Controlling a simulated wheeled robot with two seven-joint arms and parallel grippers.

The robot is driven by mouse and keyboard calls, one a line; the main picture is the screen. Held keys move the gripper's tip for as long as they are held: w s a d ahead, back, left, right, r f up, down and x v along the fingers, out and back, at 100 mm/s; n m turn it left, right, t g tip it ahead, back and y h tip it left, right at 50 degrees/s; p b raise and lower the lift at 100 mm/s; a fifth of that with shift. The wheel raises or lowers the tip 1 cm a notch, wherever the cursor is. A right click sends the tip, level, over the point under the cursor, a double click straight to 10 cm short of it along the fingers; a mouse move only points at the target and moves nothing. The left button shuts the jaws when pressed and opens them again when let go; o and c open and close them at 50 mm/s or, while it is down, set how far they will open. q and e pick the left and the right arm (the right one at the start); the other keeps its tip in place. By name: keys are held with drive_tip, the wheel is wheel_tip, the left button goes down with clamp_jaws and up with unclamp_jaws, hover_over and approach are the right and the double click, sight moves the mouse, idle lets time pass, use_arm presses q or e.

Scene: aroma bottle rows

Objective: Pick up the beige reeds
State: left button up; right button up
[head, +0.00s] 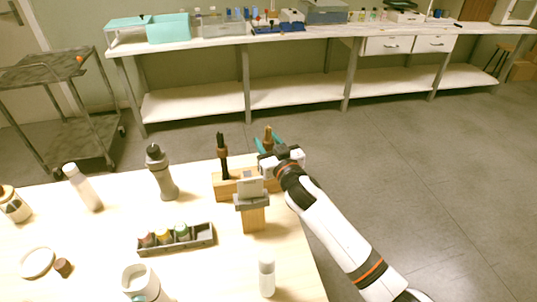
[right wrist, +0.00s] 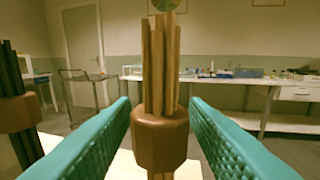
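The beige reeds (right wrist: 161,70) are a bundle of tan sticks held by a brown band (right wrist: 160,140). They stand upright in the middle of the right wrist view. In the head view the beige reeds (head: 268,133) show at the far right of a wooden stand (head: 228,187), partly hidden by my right gripper. My right gripper (head: 268,145) is open, its teal fingers on either side of the bundle. In the right wrist view a gap shows between the bundle and each finger (right wrist: 160,125). My left gripper is not in view.
Dark reeds (head: 222,150) stand left of the beige ones, close to my right gripper. A grey-topped wooden piece (head: 252,207) is in front. A grey bottle (head: 161,172), a small-bottle tray (head: 177,240), a white bottle (head: 267,276) and a mug (head: 139,282) share the table.

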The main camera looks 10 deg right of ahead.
drive_tip(key=c, duration=0.7)
